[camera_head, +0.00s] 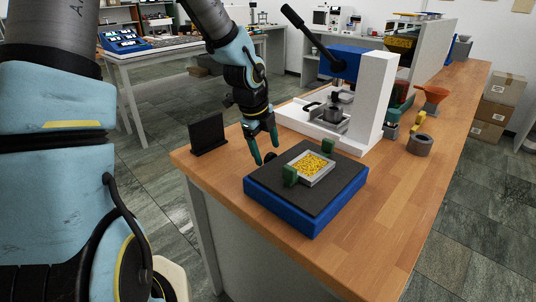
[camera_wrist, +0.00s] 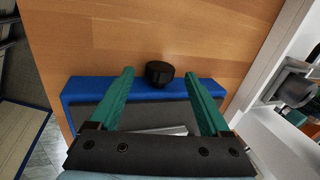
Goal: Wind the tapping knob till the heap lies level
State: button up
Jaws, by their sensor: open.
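The blue tapping unit (camera_head: 280,207) with a dark top stands on the near end of the wooden bench. A square metal tray (camera_head: 321,178) on it holds yellow granules (camera_head: 311,167), with a green block (camera_head: 289,176) at each of two sides. Whether the heap is level is too small to tell.
A white press (camera_head: 376,100) with a blue head and black lever stands behind the unit. A black upright plate (camera_head: 207,133) is at the left bench edge. A grey ring (camera_head: 420,144) and an orange funnel (camera_head: 434,95) stand to the right. The bench front right is clear.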

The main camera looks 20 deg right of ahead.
jog(key=v, duration=0.8)
jog(key=shift+p, duration=0.4)
jog(key=shift+f, duration=0.1)
